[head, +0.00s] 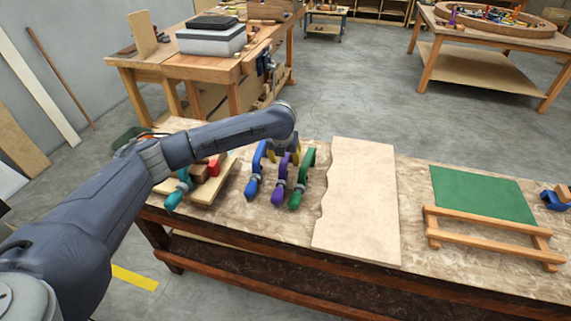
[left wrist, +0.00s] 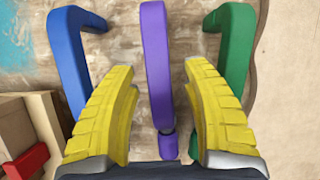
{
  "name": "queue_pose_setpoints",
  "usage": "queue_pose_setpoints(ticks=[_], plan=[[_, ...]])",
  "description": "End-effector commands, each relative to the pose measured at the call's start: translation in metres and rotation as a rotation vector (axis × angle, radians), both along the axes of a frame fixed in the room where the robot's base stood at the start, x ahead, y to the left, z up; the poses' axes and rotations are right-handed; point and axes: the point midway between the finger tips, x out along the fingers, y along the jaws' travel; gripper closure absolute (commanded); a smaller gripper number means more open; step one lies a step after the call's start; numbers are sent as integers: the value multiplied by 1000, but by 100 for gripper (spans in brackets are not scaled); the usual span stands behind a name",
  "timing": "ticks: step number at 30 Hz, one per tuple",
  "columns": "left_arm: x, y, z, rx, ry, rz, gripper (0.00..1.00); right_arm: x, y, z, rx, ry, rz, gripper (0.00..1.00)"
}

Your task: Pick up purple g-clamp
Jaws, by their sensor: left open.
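The purple g-clamp (head: 280,182) lies on the workbench between a blue clamp (head: 256,172) and a green clamp (head: 301,182). My left gripper (head: 284,157) is over the far part of these clamps. In the left wrist view, the purple g-clamp (left wrist: 157,70) runs lengthwise between the two open yellow fingers of my left gripper (left wrist: 160,100), with a gap on each side. The blue clamp (left wrist: 70,60) is by the left finger and the green clamp (left wrist: 235,55) by the right finger. My right gripper does not show.
A pale wavy-edged board (head: 358,200) lies right of the clamps. Further right are a green mat (head: 480,192) and a wooden rack (head: 485,225).

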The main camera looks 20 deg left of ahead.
Motion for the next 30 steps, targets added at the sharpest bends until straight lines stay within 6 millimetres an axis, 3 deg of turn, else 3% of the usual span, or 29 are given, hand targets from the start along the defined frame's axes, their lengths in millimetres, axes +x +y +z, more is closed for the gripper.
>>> queue_pose_setpoints(ticks=[7, 20, 30], plan=[[0, 0, -1, 0, 0, 0, 50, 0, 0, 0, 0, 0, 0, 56], [0, 0, -1, 0, 0, 1, 100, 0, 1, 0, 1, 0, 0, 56], [1, 0, 3, 0, -2, 1, 100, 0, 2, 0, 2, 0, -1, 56]])
